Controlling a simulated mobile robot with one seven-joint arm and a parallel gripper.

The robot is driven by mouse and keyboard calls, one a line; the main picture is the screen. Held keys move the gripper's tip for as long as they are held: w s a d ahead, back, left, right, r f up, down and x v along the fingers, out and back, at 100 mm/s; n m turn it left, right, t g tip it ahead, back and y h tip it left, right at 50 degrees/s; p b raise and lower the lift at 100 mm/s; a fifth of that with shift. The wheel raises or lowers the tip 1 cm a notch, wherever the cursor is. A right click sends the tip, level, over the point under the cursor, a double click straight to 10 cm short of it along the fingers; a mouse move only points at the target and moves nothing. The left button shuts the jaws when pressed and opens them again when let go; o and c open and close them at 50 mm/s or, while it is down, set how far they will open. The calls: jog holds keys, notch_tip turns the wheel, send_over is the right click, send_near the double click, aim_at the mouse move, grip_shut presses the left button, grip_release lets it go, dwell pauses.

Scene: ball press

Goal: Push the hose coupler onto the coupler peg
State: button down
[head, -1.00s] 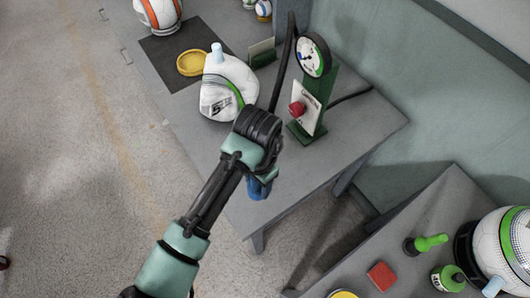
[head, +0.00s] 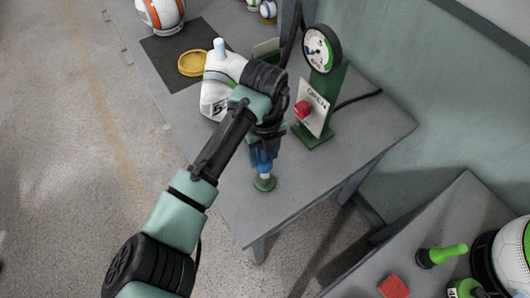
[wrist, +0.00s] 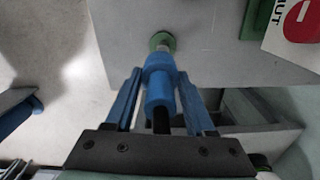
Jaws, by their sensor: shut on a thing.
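The hose coupler (wrist: 160,82) is a blue stepped cylinder between the two blue fingers of my gripper (wrist: 159,92), which is shut on it. It also shows in the head view (head: 262,159) below my wrist. The coupler peg is a short pale stub (head: 265,176) on a round green base (head: 264,184) near the table's front edge. The green base (wrist: 162,40) lies just beyond the coupler's far end in the wrist view. The coupler is roughly in line with the peg. I cannot tell whether it touches or is partly over the stub.
A yellow dish (head: 193,63) lies on a dark mat. A second table (head: 430,225) is at lower right.

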jog(key=shift+w+d+m, duration=0.15)
jog(key=shift+w+m, duration=0.1)
jog(key=shift+m, duration=0.45)
jog(key=shift+r, duration=0.1)
jog(key=b, duration=0.4)
send_over(265, 175)
jog(key=shift+f, duration=2.95)
jog(key=shift+f+b, duration=1.05)
jog(key=shift+f, duration=1.15)
jog(key=shift+c, duration=0.8)
grip_release()
jog(key=shift+r, duration=0.1)
notch_tip(265, 175, up, 13)
jog(key=shift+f, duration=0.1)
jog(key=shift+s, duration=0.1)
